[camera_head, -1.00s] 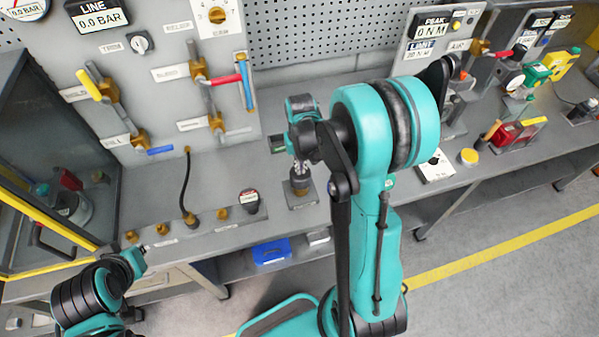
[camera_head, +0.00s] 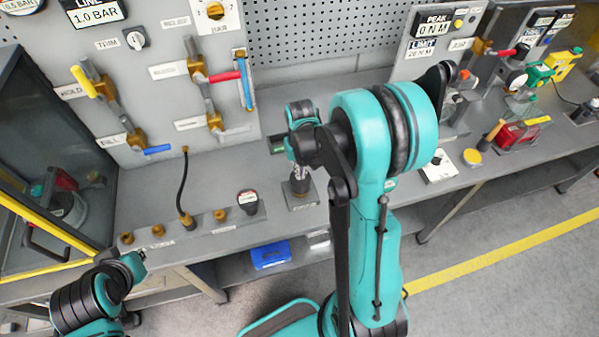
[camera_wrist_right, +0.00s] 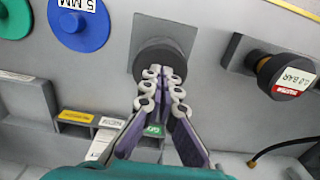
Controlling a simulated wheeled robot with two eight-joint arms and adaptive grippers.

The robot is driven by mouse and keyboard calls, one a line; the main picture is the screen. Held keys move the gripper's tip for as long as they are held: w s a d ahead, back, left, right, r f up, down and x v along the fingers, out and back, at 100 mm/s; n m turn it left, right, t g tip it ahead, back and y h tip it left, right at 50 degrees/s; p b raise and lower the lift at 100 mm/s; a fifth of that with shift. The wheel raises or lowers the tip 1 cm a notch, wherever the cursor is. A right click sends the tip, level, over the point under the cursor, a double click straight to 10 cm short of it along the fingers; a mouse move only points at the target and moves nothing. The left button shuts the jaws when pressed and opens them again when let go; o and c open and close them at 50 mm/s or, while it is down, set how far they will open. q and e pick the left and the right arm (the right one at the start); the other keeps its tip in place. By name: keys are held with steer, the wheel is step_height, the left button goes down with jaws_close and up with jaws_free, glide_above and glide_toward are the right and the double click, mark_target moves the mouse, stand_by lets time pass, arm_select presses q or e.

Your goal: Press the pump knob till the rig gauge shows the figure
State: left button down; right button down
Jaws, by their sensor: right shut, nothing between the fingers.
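The dark round pump knob (camera_head: 299,185) stands on a square base on the bench, below my right gripper (camera_head: 298,174). In the right wrist view the knob (camera_wrist_right: 165,56) is straight ahead of my right gripper (camera_wrist_right: 162,75). Its closed fingertips overlap the knob's face and appear to touch it; how far the knob is pressed is not clear. The LINE display (camera_head: 97,13) on the rig panel reads 1.0 BAR. A round gauge (camera_head: 20,5) is cut off at the top left.
The grey panel (camera_head: 150,70) carries valves with yellow, red and blue handles. A black-capped fitting (camera_head: 248,201) and a hose (camera_head: 183,190) stand left of the knob. The bench right of the knob holds other stations.

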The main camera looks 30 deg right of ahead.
steer(key=shift+f+b, duration=0.9)
steer(key=shift+f, duration=0.2)
steer(key=shift+r+p, duration=2.35)
steer(key=shift+r, duration=1.1)
steer(key=shift+f, duration=0.25)
steer(key=shift+f+b, duration=3.1)
steer(key=shift+f, duration=0.2)
steer(key=shift+r+p, duration=2.45)
steer(key=shift+r, duration=1.05)
